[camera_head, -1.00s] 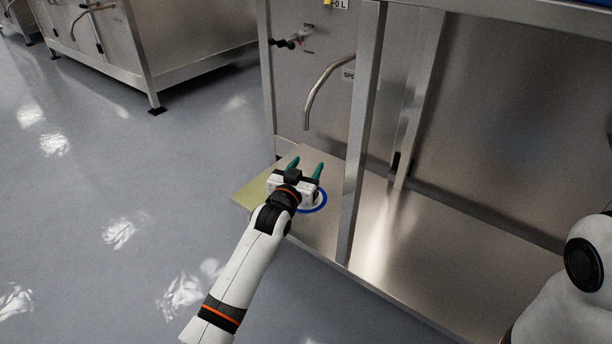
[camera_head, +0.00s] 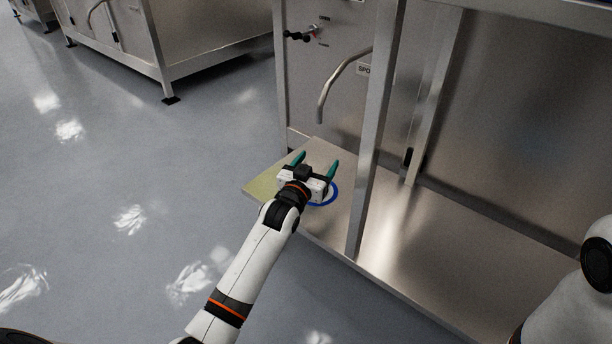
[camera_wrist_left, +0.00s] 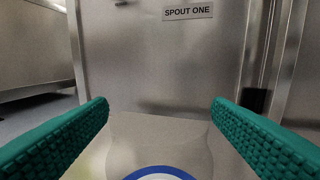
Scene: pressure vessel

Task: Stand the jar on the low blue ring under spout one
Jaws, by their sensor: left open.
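The blue ring (camera_head: 335,193) lies flat on the low steel shelf, partly hidden behind my left gripper (camera_head: 317,162). Its far arc shows at the bottom edge of the left wrist view (camera_wrist_left: 158,169), with a pale area inside it that I cannot identify. The bent steel spout (camera_head: 335,82) hangs from the panel above and beyond the gripper. The label SPOUT ONE (camera_wrist_left: 188,12) shows in the wrist view. My right gripper is out of view.
A steel upright (camera_head: 374,140) stands just right of the ring. The shelf (camera_head: 430,235) is bare to the right of it.

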